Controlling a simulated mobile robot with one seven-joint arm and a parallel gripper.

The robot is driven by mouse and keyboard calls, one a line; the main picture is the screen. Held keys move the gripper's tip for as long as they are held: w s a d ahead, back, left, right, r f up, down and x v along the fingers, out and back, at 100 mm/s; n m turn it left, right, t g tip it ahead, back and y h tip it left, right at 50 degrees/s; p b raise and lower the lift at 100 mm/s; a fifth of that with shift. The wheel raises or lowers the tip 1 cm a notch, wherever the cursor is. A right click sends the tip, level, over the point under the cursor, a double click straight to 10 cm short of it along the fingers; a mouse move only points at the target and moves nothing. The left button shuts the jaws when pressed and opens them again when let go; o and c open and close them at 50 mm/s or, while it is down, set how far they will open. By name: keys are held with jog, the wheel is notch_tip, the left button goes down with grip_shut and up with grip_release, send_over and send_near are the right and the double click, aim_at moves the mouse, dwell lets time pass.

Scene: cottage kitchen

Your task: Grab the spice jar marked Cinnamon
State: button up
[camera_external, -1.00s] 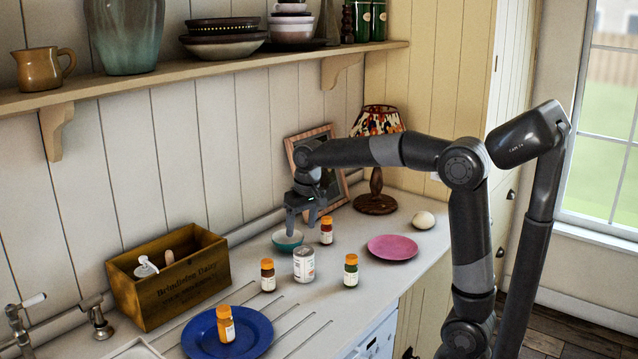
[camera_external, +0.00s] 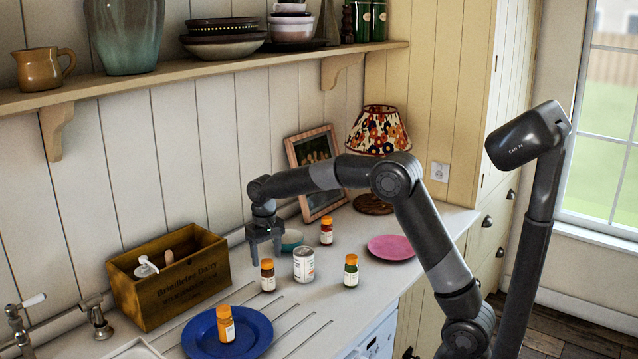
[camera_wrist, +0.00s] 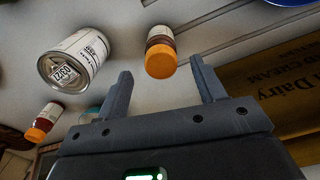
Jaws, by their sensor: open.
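Several spice jars with orange caps and white labels stand here; I cannot read which is marked Cinnamon. One dark brown jar (camera_external: 267,276) stands left of the tin can, just below and in front of my gripper (camera_external: 265,250). In the wrist view, a brown jar (camera_wrist: 160,48) shows beyond and between my two open fingertips (camera_wrist: 166,78), not touched. A red-brown jar (camera_external: 326,231) stands behind the can and shows at lower left in the wrist view (camera_wrist: 42,123). A greenish jar (camera_external: 351,271) stands right of the can. An orange-toned jar (camera_external: 226,325) stands on the blue plate.
The tin can (camera_external: 304,265) stands close beside the brown jar. A teal bowl (camera_external: 290,240) sits behind. A wooden crate (camera_external: 170,285) is to the left, a blue plate (camera_external: 250,345) in front, a pink plate (camera_external: 393,247) to the right. A shelf (camera_external: 230,70) runs above.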

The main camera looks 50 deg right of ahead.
aim_at(267, 261)
notch_tip(267, 261, down, 5)
jog(key=shift+a+f, duration=0.1)
jog(key=shift+f, duration=0.1)
jog(key=c, duration=1.1)
jog(key=shift+r, duration=0.1)
